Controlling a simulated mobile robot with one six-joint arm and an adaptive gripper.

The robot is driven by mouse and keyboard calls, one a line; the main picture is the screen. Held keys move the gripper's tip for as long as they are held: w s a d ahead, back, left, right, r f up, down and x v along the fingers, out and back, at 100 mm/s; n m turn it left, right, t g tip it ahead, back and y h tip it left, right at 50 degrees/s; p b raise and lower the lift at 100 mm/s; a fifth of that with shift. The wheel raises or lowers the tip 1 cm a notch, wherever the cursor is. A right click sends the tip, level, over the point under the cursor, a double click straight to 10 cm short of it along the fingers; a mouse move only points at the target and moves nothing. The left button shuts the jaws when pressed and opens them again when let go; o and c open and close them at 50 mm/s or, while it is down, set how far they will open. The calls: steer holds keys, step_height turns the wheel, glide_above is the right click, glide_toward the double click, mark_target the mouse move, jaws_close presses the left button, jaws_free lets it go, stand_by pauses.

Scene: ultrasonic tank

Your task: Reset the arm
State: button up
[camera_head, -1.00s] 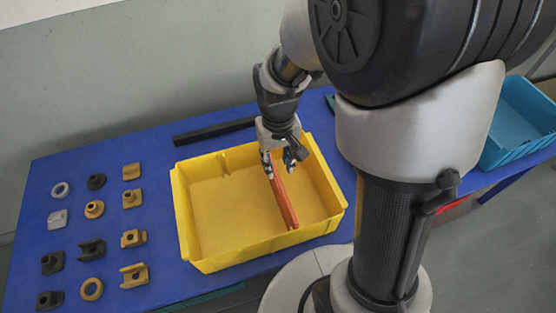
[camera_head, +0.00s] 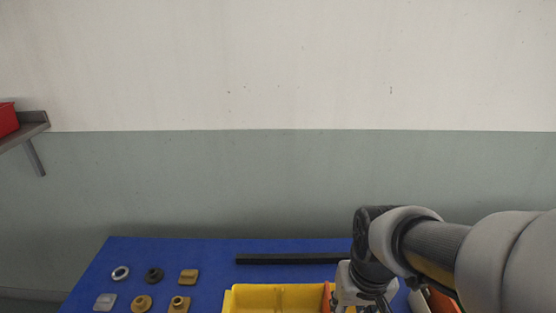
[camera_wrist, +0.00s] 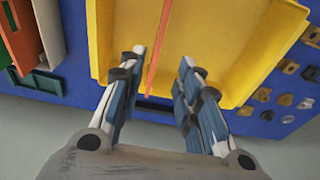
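My gripper (camera_wrist: 162,58) is open and empty in the wrist view, its two blue-padded fingers apart. It is over the yellow tray (camera_wrist: 103,40), with the thin red divider (camera_wrist: 158,48) seen in the gap between the fingers. I cannot tell its height above the tray. In the head view my arm comes in from the right and its wrist is at the bottom edge; the fingertips are out of frame. The back part of the yellow tray (camera_head: 262,293) shows there, with the divider's end (camera_head: 326,296) close beside my wrist.
The blue table (camera_head: 215,258) carries a black bar (camera_head: 290,258) at the back and several small parts at left, including a grey ring (camera_head: 120,273). A wall shelf (camera_head: 33,125) holds a red bin (camera_head: 7,118). An orange panel (camera_wrist: 18,40) stands left in the wrist view.

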steer(key=s+r+t, duration=0.2)
steer(key=s+r, duration=0.5)
steer(key=s, duration=0.3)
steer(key=shift+s+r+t, duration=0.3)
steer(key=shift+s+t, duration=0.05)
steer(key=shift+t, duration=0.05)
steer(key=shift+d, duration=0.1)
